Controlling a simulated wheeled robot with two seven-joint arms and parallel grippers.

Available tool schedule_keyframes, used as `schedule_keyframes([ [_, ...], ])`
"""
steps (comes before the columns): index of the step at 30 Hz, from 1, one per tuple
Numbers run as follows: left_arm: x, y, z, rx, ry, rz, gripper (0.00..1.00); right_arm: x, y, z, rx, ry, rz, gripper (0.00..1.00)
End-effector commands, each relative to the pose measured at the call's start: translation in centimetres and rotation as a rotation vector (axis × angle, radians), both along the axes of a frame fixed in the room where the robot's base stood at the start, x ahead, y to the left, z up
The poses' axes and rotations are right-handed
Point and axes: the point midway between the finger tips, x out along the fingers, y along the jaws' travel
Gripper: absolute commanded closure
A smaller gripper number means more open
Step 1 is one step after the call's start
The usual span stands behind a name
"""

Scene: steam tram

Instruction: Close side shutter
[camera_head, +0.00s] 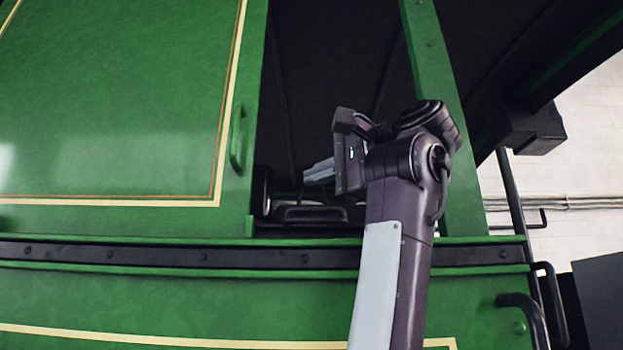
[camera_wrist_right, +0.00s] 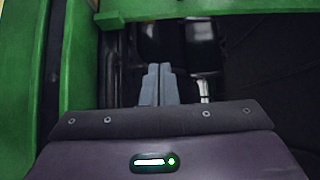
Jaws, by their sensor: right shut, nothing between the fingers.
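The side shutter (camera_head: 110,100) is a green panel with cream and orange lining at the left of the head view. A green vertical handle (camera_head: 237,138) stands near its right edge. A dark opening shows between the shutter and a green post (camera_head: 432,70). My right gripper (camera_head: 318,173) is in front of or within this opening, to the right of the handle, pointing left. Its fingers are together and empty; they also show in the right wrist view (camera_wrist_right: 159,84). I cannot tell its exact depth. My left gripper is not in view.
A black riveted rail (camera_head: 180,254) runs under the shutter and opening. Black handrails (camera_head: 525,312) stand at the lower right. Dark fittings show inside the opening. A pale brick wall (camera_head: 580,170) is beyond at the right.

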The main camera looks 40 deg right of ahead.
Motion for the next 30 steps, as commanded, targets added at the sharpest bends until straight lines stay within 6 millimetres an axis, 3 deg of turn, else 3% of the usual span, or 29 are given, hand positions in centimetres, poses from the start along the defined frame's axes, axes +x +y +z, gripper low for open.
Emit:
schedule_keyframes([
  [3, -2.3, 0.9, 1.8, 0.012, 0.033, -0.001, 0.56, 2.8, 0.5, 0.5, 0.0, 0.006, 0.003, 1.0],
  [6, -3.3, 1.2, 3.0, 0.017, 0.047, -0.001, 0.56, 5.0, 0.7, 0.5, 0.002, 0.006, 0.003, 1.0],
  [12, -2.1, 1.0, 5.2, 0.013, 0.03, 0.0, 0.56, 8.3, 2.1, 0.4, -0.002, 0.004, 0.002, 1.0],
  [18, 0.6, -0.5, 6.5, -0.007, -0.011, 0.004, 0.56, 9.5, 3.8, 0.2, 0.0, 0.003, 0.0, 1.0],
  [30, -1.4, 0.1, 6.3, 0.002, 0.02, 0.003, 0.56, 9.7, 4.1, -0.1, 0.001, 0.002, -0.001, 1.0],
])
